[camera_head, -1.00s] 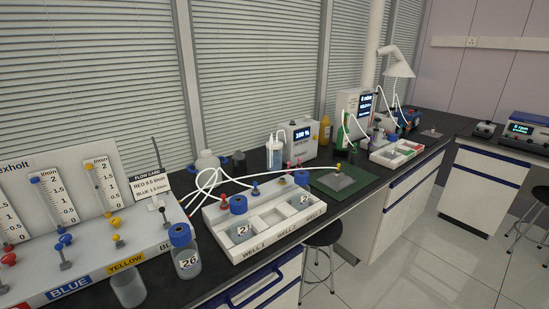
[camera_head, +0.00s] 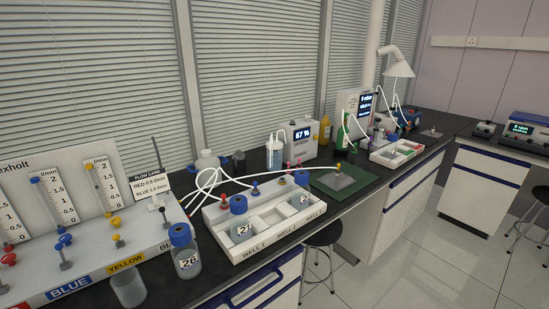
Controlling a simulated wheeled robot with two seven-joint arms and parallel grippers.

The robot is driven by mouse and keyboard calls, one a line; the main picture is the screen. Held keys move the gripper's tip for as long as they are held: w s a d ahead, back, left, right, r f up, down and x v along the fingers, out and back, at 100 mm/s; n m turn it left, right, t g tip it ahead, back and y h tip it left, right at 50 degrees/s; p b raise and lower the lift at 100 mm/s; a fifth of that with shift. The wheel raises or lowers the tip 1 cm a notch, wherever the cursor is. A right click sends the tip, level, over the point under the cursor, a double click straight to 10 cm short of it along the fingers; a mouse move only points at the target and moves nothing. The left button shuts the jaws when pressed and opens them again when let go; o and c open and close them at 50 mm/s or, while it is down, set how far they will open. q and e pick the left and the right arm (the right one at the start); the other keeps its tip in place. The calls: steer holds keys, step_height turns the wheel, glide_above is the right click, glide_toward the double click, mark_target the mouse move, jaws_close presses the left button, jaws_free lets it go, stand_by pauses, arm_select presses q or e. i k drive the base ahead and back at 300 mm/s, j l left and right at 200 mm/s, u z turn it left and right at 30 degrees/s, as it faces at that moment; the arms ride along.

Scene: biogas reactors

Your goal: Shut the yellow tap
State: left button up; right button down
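The yellow tap (camera_head: 118,240) stands on the white flow panel at the left, behind the YELLOW label (camera_head: 125,263). A yellow knob (camera_head: 115,223) sits just behind and above it. The yellow flow tube (camera_head: 103,187) has its yellow float near the top of the scale. I cannot tell from the tap's handle whether it is open or shut. Neither of my grippers shows in the head view.
Bottle 26 (camera_head: 186,251) and an empty beaker (camera_head: 128,287) stand right by the panel's front. The white well tray (camera_head: 262,255) holds bottles, with white hoses looping behind it. The blue tap (camera_head: 65,255) is left of the yellow one.

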mark_target(116, 237)
steer(key=u, duration=1.25)
